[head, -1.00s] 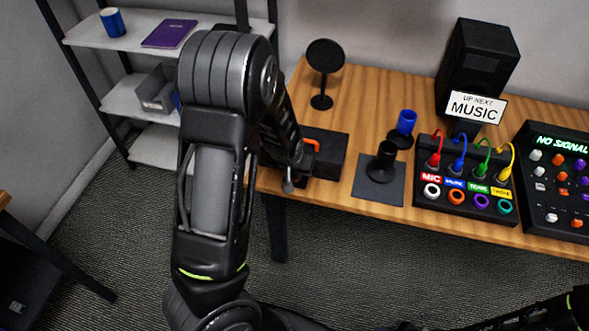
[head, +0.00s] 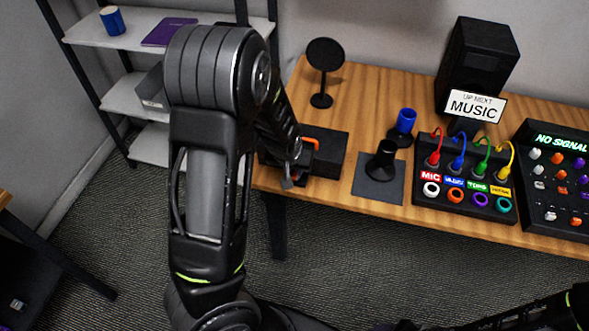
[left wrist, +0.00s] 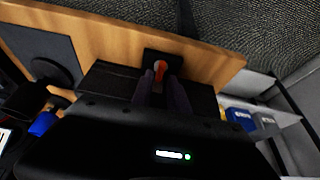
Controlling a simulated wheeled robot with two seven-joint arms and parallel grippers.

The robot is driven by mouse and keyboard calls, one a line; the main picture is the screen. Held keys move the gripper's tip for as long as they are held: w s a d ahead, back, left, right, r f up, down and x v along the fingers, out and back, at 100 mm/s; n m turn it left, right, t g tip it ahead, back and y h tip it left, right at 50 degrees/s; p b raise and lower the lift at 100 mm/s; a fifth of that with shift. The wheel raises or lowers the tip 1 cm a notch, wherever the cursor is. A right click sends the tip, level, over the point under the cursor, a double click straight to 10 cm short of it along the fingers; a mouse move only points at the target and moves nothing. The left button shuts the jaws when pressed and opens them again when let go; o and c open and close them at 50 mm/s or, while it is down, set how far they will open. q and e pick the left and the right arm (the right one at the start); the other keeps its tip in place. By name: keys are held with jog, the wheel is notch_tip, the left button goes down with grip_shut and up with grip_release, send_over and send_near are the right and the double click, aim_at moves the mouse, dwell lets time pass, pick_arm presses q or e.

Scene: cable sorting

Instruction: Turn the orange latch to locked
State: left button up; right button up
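The orange latch (head: 311,141) is on a black box (head: 328,155) at the left front of the wooden table. In the head view my left arm hides part of the box and latch. In the left wrist view the orange latch (left wrist: 160,69) stands between the tips of my left gripper (left wrist: 162,84). Its two fingers are apart, one on each side of the latch, with a gap showing. I cannot tell whether either finger touches it. My right forearm shows at the bottom right of the head view; its gripper is out of view.
A black stand on a square pad (head: 379,180) and a blue cup-like piece (head: 405,122) are right of the box. A cable panel (head: 465,192), a speaker (head: 478,62) and a round black stand (head: 324,60) are on the table. A shelf (head: 145,36) stands left.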

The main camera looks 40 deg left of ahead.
pick_arm(q)
jog(key=p+v, duration=0.1)
jog(key=v, duration=0.4)
jog(key=shift+s+r+p, duration=0.1)
jog(key=shift+r+p, duration=0.1)
jog(key=shift+p, duration=0.1)
jog(key=d+f+m+h, duration=0.25)
jog(key=d+f, duration=0.45)
jog(key=d, duration=0.6)
jog(key=s+d+f+g+h, duration=0.1)
jog(key=s+d+f+g, duration=0.1)
jog(key=s+d+f, duration=0.4)
jog(key=s+d+f+g+h, duration=0.1)
jog(key=s+d+f, duration=0.5)
jog(key=s, duration=0.7)
jog(key=shift+d+f+g+h, duration=0.2)
jog(key=shift+d+g+h, duration=0.35)
jog(key=shift+d, duration=0.6)
